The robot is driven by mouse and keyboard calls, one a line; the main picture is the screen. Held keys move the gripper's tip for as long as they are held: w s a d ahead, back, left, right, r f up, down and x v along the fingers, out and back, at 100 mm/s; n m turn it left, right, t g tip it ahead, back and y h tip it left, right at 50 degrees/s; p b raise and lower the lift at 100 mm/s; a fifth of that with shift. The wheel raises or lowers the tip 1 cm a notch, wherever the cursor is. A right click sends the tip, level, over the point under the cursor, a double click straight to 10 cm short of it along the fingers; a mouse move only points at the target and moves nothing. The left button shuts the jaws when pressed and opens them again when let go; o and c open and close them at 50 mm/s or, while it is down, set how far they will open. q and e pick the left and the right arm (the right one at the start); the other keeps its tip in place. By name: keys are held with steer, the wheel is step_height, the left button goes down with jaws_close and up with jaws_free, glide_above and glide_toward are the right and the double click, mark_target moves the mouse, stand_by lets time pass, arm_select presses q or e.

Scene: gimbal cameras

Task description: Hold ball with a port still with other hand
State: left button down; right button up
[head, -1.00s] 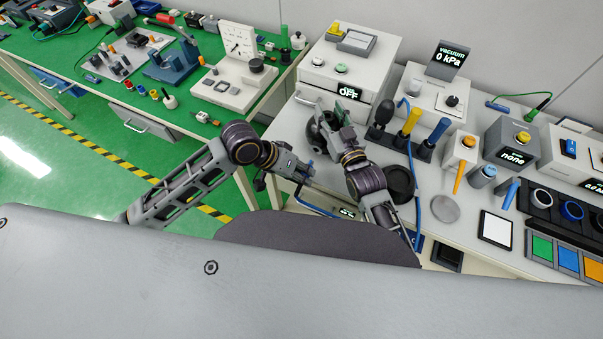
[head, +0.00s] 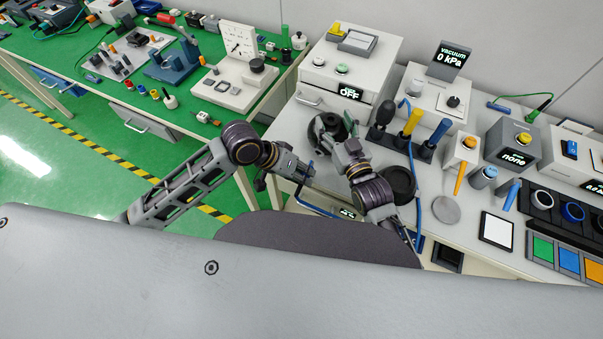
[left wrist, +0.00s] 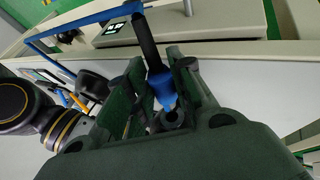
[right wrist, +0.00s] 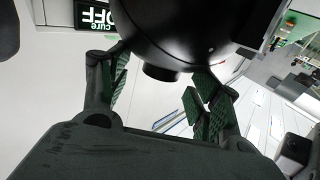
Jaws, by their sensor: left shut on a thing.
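The black ball (head: 321,128) sits at the left end of the grey bench, partly hidden by my right gripper. In the right wrist view the dark, glossy ball (right wrist: 185,25) shows a short round stub (right wrist: 160,72) facing the gripper. My right gripper (head: 341,140) is open, with its green-padded fingers (right wrist: 160,88) spread on either side of the stub; I cannot tell whether they touch the ball. My left gripper (head: 302,174) is lower and left, off the bench front. It is shut on a blue hose fitting (left wrist: 162,90) with a black sleeve.
A blue hose (left wrist: 85,20) runs from the fitting. A white box with an "OFF" display (head: 349,91) stands behind the ball. A rack with black, yellow and blue handles (head: 409,122) and a dark round dish (head: 399,180) are to the right.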

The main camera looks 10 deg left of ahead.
steer(key=s, duration=0.1)
steer(key=s+d+f, duration=0.1)
steer(key=s+d, duration=0.1)
steer(key=shift+s+f, duration=0.25)
steer(key=shift+s, duration=0.15)
steer(key=shift+r+v, duration=0.2)
steer(key=shift+v, duration=0.55)
steer(key=shift+r+v, duration=0.15)
steer(key=shift+v, duration=0.6)
steer(key=shift+r+v, duration=0.2)
steer(key=shift+v, duration=0.55)
steer(key=shift+r, duration=0.1)
arm_select(q)
steer(key=shift+r+p, duration=2)
steer(key=shift+p, duration=0.95)
arm_select(e)
steer(key=shift+r, duration=2.85)
arm_select(q)
steer(key=shift+w+a, duration=0.1)
steer(key=w+a+p, duration=0.4)
steer(key=a+p, duration=0.1)
steer(key=a, duration=0.7)
arm_select(e)
steer(key=shift+r, duration=2.65)
